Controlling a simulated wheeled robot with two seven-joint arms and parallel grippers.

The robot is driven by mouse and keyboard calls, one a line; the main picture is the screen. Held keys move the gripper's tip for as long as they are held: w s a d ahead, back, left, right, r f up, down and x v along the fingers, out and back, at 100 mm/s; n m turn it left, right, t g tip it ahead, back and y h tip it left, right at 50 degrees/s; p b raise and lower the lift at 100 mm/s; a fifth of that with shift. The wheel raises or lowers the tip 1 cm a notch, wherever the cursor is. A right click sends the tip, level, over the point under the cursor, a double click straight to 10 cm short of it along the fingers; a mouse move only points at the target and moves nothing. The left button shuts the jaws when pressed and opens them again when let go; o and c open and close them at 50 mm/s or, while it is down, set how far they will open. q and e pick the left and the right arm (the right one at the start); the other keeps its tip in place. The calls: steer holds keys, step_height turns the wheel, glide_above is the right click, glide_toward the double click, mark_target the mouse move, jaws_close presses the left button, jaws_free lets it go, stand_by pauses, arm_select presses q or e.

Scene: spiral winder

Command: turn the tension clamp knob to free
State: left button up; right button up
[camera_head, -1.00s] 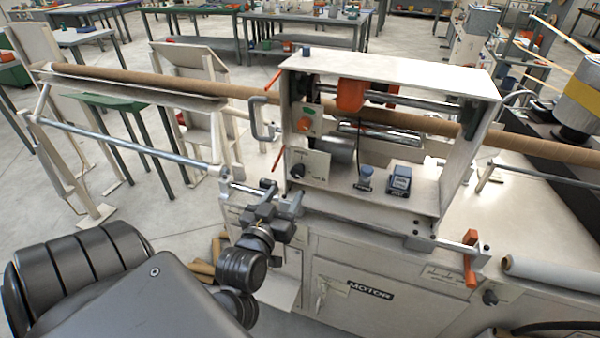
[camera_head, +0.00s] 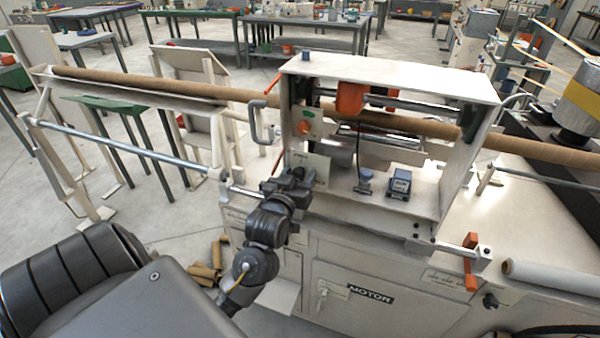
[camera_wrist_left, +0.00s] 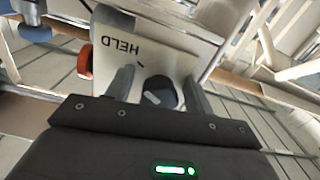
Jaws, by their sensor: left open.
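The tension clamp knob (camera_wrist_left: 162,90) is a round dark knob with a pale mark, on a light plate (camera_wrist_left: 150,45). The word HELD is printed upside down on the plate in the left wrist view. The plate (camera_head: 320,163) also shows on the left end of the machine in the head view, where my gripper hides the knob. My left gripper (camera_head: 297,175) is open in front of the plate. In the left wrist view its two fingers (camera_wrist_left: 160,88) stand on either side of the knob; whether they touch it I cannot tell. My right gripper is not in view.
A grab handle (camera_head: 260,122) sticks out left of the machine housing (camera_head: 390,75). A long brown tube (camera_head: 400,122) runs through the housing. An orange-handled lever (camera_head: 470,262) is at the front right. Short brown tubes (camera_head: 208,268) lie on the floor at lower left.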

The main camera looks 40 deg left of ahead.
arm_select(q)
steer(key=c, duration=1)
